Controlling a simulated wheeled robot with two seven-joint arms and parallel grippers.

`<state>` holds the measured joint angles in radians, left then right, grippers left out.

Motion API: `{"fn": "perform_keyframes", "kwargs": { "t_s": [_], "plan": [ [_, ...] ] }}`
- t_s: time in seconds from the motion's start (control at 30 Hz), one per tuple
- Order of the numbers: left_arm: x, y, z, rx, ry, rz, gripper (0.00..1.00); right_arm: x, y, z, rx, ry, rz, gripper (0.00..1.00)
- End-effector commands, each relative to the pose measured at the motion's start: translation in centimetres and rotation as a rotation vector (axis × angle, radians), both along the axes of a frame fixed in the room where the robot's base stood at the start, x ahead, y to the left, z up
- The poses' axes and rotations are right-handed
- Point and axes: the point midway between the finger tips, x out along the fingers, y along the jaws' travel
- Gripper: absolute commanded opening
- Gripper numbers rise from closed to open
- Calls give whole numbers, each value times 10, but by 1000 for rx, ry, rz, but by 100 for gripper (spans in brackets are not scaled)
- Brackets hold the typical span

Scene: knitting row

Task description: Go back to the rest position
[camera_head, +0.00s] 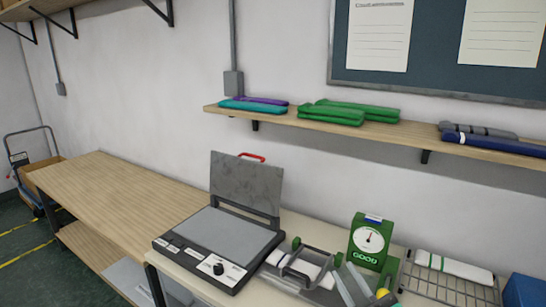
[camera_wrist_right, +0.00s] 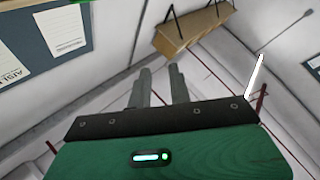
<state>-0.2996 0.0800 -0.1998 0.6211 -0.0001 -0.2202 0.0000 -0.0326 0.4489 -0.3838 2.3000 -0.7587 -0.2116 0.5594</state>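My right gripper (camera_head: 352,286) shows at the bottom of the head view, low and right of centre, as two grey fingers in front of the bench equipment. In the right wrist view my right gripper (camera_wrist_right: 160,88) shows its green body and two fingers standing apart. Nothing is visible between the fingers, so it is open and empty. My left gripper is in neither view.
A flat press (camera_head: 225,230) stands with its lid up. Beside it are a grey fixture (camera_head: 275,258), a green dial gauge (camera_head: 366,241) and a wire rack (camera_head: 448,289) holding a white cloth (camera_head: 455,267). The wooden bench (camera_head: 110,190) at left is clear. A shelf (camera_head: 390,131) holds folded textiles.

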Motion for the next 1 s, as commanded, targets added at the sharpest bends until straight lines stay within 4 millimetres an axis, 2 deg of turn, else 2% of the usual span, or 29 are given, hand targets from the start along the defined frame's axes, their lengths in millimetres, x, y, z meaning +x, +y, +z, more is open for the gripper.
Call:
{"fn": "perform_keyframes", "kwargs": {
  "t_s": [0.13,0.27,0.4,0.5,0.7,0.93,1.0],
  "plan": [
    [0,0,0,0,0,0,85,0,-43,-55,104,278,-220,20],
    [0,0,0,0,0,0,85,-19,-73,-115,148,560,-378,20],
    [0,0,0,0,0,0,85,-62,-92,-182,155,892,-493,20],
    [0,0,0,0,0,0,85,-99,-96,-220,141,1105,-531,20],
    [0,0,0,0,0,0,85,-166,-94,-264,99,1428,-541,20],
    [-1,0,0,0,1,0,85,-235,-85,-289,47,1717,-494,20],
    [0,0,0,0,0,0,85,-226,-84,-308,41,1719,-495,20]
  ]
}}
